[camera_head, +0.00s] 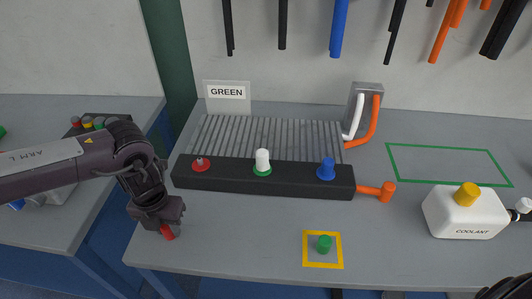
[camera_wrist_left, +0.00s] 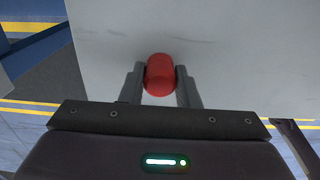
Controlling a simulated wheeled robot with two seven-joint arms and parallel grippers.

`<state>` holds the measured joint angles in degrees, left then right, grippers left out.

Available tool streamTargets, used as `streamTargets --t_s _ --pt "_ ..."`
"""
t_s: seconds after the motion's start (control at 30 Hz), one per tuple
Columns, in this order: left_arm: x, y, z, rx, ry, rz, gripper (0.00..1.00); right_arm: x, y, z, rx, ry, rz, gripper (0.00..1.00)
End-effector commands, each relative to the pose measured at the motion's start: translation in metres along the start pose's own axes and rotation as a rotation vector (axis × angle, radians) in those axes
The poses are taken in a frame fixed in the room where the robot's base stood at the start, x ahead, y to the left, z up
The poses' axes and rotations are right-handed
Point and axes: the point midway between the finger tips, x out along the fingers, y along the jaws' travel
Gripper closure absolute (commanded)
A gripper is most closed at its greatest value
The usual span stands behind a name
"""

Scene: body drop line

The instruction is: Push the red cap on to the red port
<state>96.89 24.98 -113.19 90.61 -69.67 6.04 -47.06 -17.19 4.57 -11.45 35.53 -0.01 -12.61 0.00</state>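My left gripper (camera_head: 165,226) is shut on a red cap (camera_head: 168,233) above the bench's front left corner. In the left wrist view the red cap (camera_wrist_left: 160,75) sits between the two fingers, touching both. The red port (camera_head: 201,164) is a red disc with a small stub at the left end of a black block (camera_head: 230,179). The gripper is below and left of it in the head view, apart from it. A white cap (camera_head: 262,160) stands on a green-ringed port, and a blue cap (camera_head: 327,168) on the right port. My right gripper is not clearly in view.
A green cap (camera_head: 324,243) stands in a yellow square (camera_head: 307,263). A white coolant bottle (camera_head: 455,218) stands at right. An orange pipe (camera_head: 374,191) sticks out of the block's right end. A "GREEN" sign (camera_head: 227,92) stands behind. The green-outlined area (camera_head: 448,164) is empty.

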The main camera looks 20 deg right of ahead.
Motion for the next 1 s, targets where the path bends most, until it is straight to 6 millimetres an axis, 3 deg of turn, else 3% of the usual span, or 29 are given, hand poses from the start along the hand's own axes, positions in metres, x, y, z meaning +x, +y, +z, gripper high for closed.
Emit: streamTargets --t_s 0.13,0.17,0.37,0.57,1.0 --pt "0.000 0.000 0.000 0.000 0.000 0.000 1.00 0.000 0.000 0.000 0.000 0.000 0.000 0.64" --pt "0.000 0.000 0.000 0.000 0.000 0.000 0.73 0.000 0.000 0.000 0.000 0.000 0.000 0.64" --pt "0.000 0.000 0.000 0.000 -0.001 0.000 0.99 0.000 0.000 0.000 0.000 0.000 0.000 0.64" --pt "-0.002 0.000 0.000 0.000 -0.001 0.000 1.00 -0.002 0.000 0.000 0.000 0.000 0.000 0.64" --pt "-0.028 0.000 0.000 0.000 -0.001 -0.001 1.00 -0.021 0.000 -0.002 0.000 0.000 0.000 0.64"
